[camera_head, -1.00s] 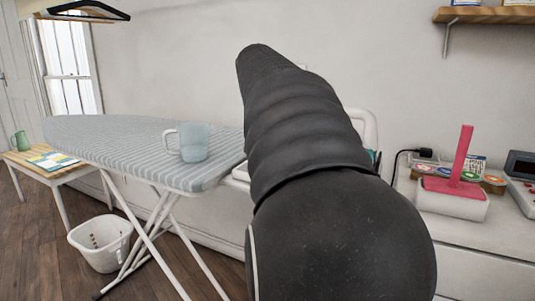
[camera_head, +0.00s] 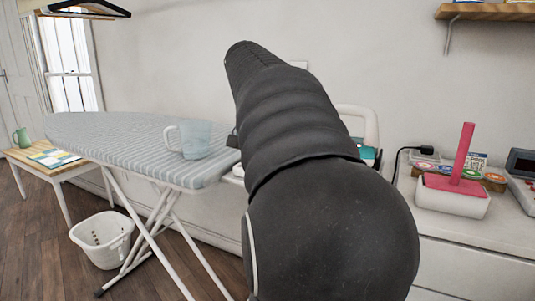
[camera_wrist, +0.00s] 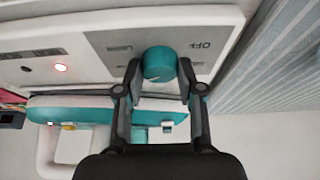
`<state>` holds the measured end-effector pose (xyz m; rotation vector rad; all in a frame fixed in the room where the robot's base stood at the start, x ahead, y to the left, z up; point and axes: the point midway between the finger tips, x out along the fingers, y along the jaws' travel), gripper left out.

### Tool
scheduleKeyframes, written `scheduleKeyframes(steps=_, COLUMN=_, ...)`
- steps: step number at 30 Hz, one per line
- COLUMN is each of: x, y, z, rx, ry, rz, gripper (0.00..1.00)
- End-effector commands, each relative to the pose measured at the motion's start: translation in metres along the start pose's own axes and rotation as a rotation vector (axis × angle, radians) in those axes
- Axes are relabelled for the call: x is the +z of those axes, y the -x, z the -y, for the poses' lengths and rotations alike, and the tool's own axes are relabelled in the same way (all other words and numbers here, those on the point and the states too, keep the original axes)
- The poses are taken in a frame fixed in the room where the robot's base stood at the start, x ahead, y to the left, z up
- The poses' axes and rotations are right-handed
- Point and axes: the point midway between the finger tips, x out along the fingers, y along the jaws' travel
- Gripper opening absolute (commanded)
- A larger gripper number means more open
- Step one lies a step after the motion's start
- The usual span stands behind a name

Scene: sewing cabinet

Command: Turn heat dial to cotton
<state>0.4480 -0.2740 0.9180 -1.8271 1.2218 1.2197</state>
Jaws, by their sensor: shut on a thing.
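The heat dial is a teal round knob (camera_wrist: 159,64) on a grey panel (camera_wrist: 110,42) in the wrist view. The label "OFF" and another label show on the panel, upside down; I cannot read the dial's setting clearly. My gripper (camera_wrist: 160,80) has its two fingers on either side of the knob and is shut on it. A red light glows on the white housing left of the panel. A teal and white iron (camera_wrist: 95,108) shows behind the gripper in the wrist view. In the head view my arm hides the dial and my gripper.
A striped ironing board (camera_head: 120,140) with a glass mug (camera_head: 195,140) stands left of my arm. A pink-handled thing on a white base (camera_head: 455,195) stands on the counter at right. A white basket (camera_head: 102,240) is on the floor.

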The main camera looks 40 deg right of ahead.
Motion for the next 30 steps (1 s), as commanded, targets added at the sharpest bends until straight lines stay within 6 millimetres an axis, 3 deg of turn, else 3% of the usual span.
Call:
scheduleKeyframes(steps=1, x=0.001, y=-0.001, z=0.0, rx=0.001, ry=0.001, rz=0.003, gripper=0.03)
scheduleKeyframes(steps=2, x=0.001, y=-0.001, z=0.0, rx=0.001, ry=0.001, rz=0.003, gripper=0.4)
scheduleKeyframes(steps=5, x=0.001, y=-0.001, z=0.0, rx=0.001, ry=0.001, rz=0.003, gripper=0.62)
scheduleKeyframes(steps=17, x=0.0, y=0.005, z=0.0, rx=-0.001, ry=0.001, rz=-0.001, gripper=0.62)
scheduleKeyframes(steps=20, x=0.0, y=0.017, z=0.001, rx=-0.002, ry=0.001, rz=-0.002, gripper=0.62)
scheduleKeyframes(steps=30, x=0.0, y=0.083, z=0.001, rx=-0.002, ry=0.002, rz=-0.001, gripper=0.62)
